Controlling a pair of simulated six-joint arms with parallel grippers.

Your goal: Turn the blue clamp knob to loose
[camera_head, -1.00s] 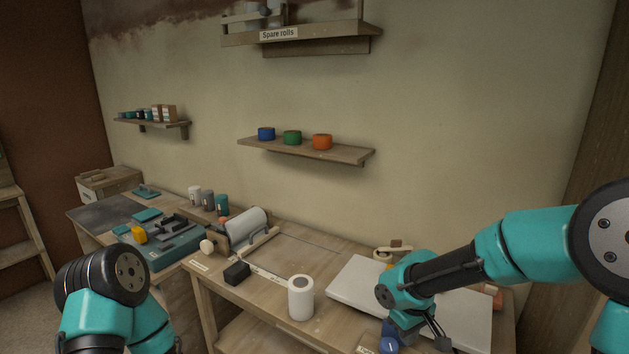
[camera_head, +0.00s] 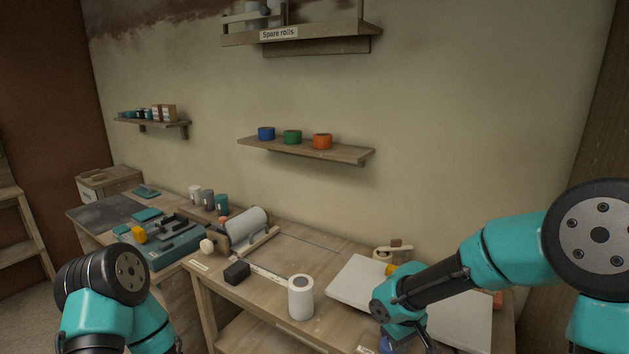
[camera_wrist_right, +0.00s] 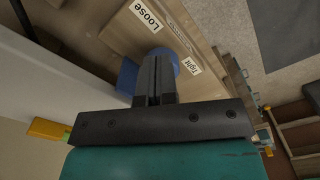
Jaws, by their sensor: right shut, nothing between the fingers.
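The blue clamp knob (camera_wrist_right: 166,57) shows in the right wrist view behind my right fingers, which hide its middle. A darker blue piece (camera_wrist_right: 127,76) shows on the left side of the fingers. A "Loose" label (camera_wrist_right: 146,14) lies above the knob and a "Tight" label (camera_wrist_right: 190,67) to its right. My right gripper (camera_wrist_right: 155,62) is shut with nothing between its fingers, its tips in front of the knob; contact cannot be told. In the head view some blue (camera_head: 390,346) shows at the bottom edge beside my right wrist. My left gripper is out of view.
A white slab (camera_head: 350,285) lies on the bench under my right forearm. A white roll (camera_head: 301,298) and a black block (camera_head: 237,273) stand to its left. A roll dispenser (camera_head: 244,230) sits farther back. The bench between roll and dispenser is mostly clear.

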